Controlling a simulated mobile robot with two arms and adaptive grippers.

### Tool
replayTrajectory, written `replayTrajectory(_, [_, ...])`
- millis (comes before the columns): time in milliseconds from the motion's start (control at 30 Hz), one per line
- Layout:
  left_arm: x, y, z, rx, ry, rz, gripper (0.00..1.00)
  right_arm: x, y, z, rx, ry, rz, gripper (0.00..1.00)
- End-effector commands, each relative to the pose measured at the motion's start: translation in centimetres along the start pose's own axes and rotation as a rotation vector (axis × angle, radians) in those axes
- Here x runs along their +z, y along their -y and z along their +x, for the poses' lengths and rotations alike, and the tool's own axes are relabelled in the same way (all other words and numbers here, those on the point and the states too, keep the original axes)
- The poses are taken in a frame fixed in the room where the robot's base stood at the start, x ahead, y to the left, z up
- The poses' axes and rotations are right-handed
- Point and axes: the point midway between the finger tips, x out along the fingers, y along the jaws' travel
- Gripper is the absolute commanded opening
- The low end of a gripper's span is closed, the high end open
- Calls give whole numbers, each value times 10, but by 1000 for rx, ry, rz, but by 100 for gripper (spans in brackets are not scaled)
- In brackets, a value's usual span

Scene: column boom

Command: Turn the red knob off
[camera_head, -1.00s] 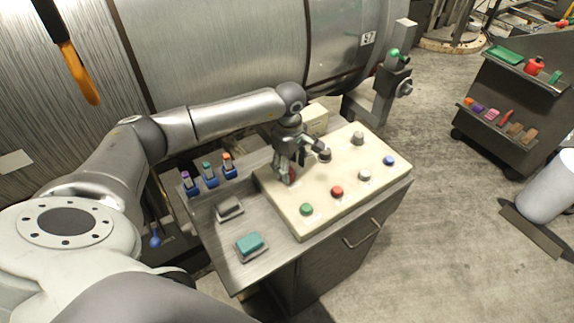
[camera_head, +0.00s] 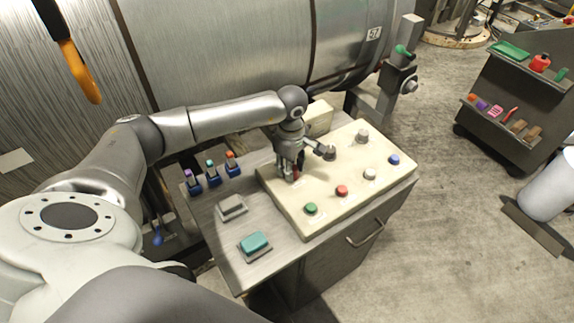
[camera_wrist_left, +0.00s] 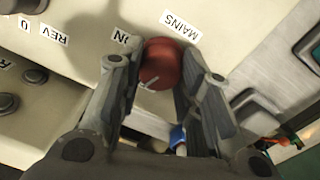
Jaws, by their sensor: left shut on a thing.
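The red knob (camera_wrist_left: 160,62) sits on the cream panel, beside a label reading MAINS (camera_wrist_left: 180,25). In the left wrist view it is between the two fingers of my left gripper, which is shut on it. A pale pointer mark shows on the knob's near edge. In the head view my left gripper (camera_head: 291,175) is down at the panel's left part, and only a little of the red knob (camera_head: 297,173) shows past the fingers. My right gripper is not in view.
The cream panel (camera_head: 322,204) also carries a red button (camera_head: 342,191), a green button (camera_head: 311,208), a blue button (camera_head: 394,160) and dark knobs. Coloured switches (camera_head: 212,173) and a teal rocker (camera_head: 254,242) are left of it. A tool cart (camera_head: 510,110) stands far right.

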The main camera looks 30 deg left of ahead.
Motion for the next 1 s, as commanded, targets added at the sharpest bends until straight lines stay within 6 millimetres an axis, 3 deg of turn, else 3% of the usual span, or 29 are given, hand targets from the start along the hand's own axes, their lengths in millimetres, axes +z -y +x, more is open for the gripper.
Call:
replayTrajectory(100, [5,3,8,-8,4,-44,9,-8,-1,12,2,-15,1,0])
replayTrajectory(300, [6,2,9,-7,2,-198,9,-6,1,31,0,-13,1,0])
replayTrajectory(600, [8,2,5,-10,1,-277,9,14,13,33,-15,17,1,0])
replayTrajectory(767, [8,3,5,-11,1,-275,9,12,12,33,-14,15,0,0])
replayTrajectory(800, [8,3,5,-12,1,-275,36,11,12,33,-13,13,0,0])
replayTrajectory(933, [7,2,4,-9,-1,-276,53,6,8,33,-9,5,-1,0])
replayTrajectory(1000, [6,2,4,-7,-2,-277,54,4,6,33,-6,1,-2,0])
